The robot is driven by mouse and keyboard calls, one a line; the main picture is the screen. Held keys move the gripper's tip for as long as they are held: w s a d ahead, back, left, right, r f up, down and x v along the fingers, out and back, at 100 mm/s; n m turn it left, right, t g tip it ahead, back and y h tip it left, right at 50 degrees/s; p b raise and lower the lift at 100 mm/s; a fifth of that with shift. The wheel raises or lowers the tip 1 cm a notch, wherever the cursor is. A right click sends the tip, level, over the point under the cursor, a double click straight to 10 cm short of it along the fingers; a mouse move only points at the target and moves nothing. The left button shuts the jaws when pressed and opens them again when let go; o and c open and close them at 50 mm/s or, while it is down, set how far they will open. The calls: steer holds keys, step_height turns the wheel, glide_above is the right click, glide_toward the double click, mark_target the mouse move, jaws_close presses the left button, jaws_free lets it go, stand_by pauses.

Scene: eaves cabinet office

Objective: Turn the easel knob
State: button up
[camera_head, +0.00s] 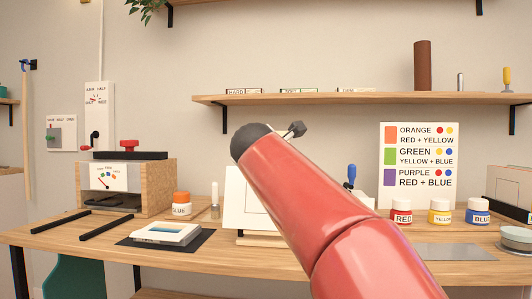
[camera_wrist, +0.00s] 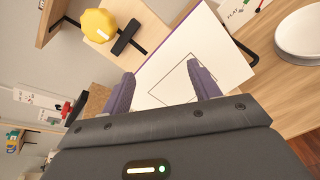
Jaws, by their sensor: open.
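In the wrist view, a yellow faceted knob (camera_wrist: 98,25) with a pale mark sits on a light wooden board at the upper left. A black T-shaped bar (camera_wrist: 127,38) stands beside it. A white sheet with a drawn outline (camera_wrist: 165,60) lies behind and between the fingers; its left edge also shows in the head view (camera_head: 233,190). My gripper (camera_wrist: 161,70) is open, with two purple fingers apart and nothing between them. The knob is beyond the left fingertip, apart from it. In the head view my red arm hides most of the easel and the gripper.
A wooden box with a gauge (camera_head: 155,185) stands on the bench at left. Red, yellow and blue paint jars (camera_head: 440,212) stand at right. A shelf (camera_head: 330,99) runs above.

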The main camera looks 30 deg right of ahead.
step_height(320, 180, up, 7)
steer(key=a+n+t+h, duration=0.2)
steer(key=a+n+h, duration=0.1)
steer(key=n, duration=0.1)
steer(key=p+x, duration=0.4)
steer(key=x, duration=0.3)
steer(key=shift+w+d+p, duration=0.25)
steer(key=shift+d+p, duration=0.05)
steer(key=shift+p, duration=0.05)
steer(key=shift+r, duration=0.1)
steer(key=c, duration=1)
